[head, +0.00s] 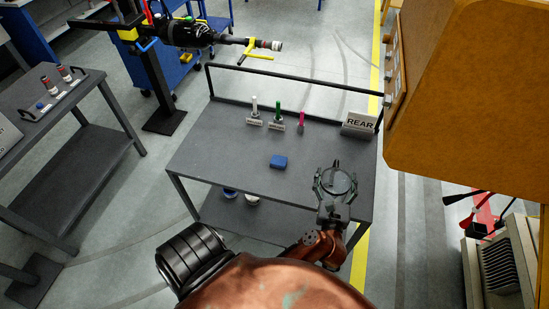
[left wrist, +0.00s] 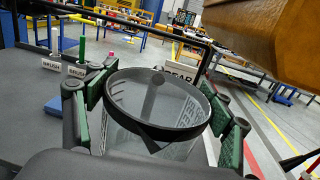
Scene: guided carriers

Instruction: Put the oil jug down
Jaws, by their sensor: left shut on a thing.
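The oil jug, a clear beaker-like vessel with a black rim (left wrist: 160,108), stands between the green-padded fingers of my left gripper in the left wrist view. It looks empty. In the head view my left gripper (head: 335,184) is shut around the jug (head: 341,180), over the right front part of the grey table (head: 220,160). The jug looks roughly upright. Its base is hidden, so I cannot tell whether it touches the tabletop. My right gripper is not in view.
A blue block (head: 279,162) lies mid-table. Brushes with labels (head: 254,121), a pink item (head: 302,122) and a REAR sign (head: 360,123) stand along the back, before a black rail. An orange-brown body (head: 465,100) overhangs at right. Bare tabletop lies left of the block.

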